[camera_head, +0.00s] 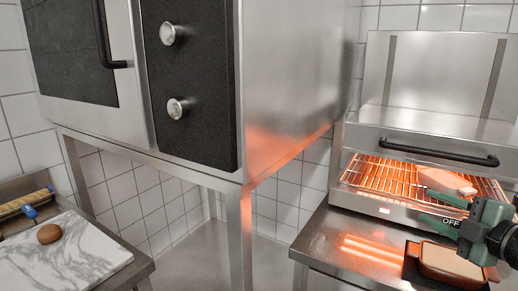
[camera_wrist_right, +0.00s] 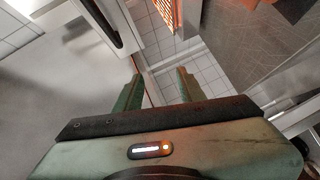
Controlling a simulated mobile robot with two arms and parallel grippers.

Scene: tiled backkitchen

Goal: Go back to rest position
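My right gripper (camera_head: 426,205) is at the right of the head view, in front of the glowing grill and above a brown-rimmed dish. Its two green fingers are apart. The right wrist view also shows the gripper (camera_wrist_right: 160,86) with a clear gap between the fingers and nothing held. My left gripper and left arm are not in view.
The grill (camera_head: 395,203) has a light slab (camera_head: 447,181) on its rack. The dish (camera_head: 450,262) stands on the steel counter (camera_head: 335,245). A large oven (camera_head: 290,75) fills the middle. A brown round item (camera_head: 49,233) sits on a marble board (camera_head: 75,262) at left.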

